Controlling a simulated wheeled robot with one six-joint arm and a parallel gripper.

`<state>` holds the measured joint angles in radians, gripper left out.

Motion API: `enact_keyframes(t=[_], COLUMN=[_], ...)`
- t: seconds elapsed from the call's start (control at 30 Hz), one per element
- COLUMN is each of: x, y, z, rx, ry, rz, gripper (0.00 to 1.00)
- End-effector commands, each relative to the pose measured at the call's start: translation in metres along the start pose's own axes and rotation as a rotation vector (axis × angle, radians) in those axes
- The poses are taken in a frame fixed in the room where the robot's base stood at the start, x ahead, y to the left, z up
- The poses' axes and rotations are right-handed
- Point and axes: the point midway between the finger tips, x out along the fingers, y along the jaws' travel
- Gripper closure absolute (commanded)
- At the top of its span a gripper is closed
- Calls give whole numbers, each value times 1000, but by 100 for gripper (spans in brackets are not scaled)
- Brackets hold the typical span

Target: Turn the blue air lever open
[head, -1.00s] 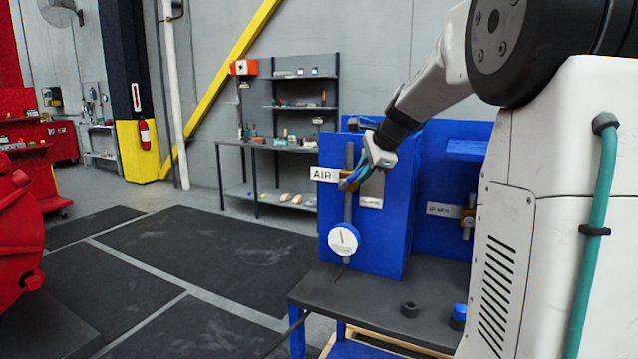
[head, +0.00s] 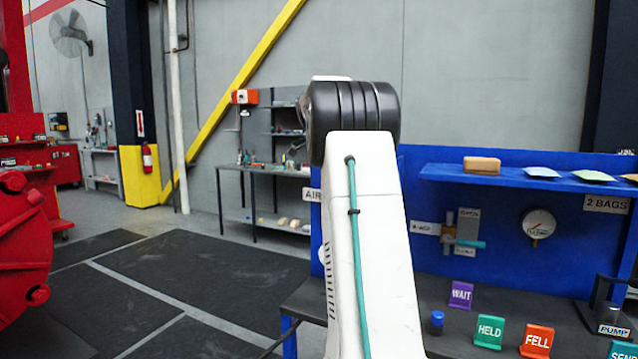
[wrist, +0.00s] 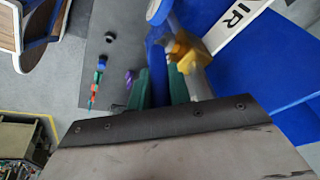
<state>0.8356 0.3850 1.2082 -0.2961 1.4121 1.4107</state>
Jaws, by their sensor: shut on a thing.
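In the wrist view the blue air lever (wrist: 156,62) lies between the two green fingers of my gripper (wrist: 160,82), which is shut on it. The brass valve body (wrist: 186,50) is just right of the fingers, and the white AIR sign (wrist: 238,22) is beyond it, upper right. In the head view my own arm hides the lever, valve and most of my gripper. Only the left part of the AIR sign (head: 311,195) shows beside the arm. The lever's exact angle is hard to tell.
A second valve (head: 448,236) with a teal handle and a round gauge (head: 538,224) are on the blue panel at right. WAIT (head: 461,295), HELD (head: 489,332) and FELL (head: 536,341) tags stand on the dark bench. Open floor with dark mats (head: 180,285) lies left.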

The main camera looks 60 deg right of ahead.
Motion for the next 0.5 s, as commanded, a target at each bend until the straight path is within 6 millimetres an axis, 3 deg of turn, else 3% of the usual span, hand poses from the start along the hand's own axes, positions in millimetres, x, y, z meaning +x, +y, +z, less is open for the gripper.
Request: enact_keyframes(t=[0.5], x=[5], y=[-1], z=[-7], rx=[-4], ry=[34], rz=[45], gripper=[100])
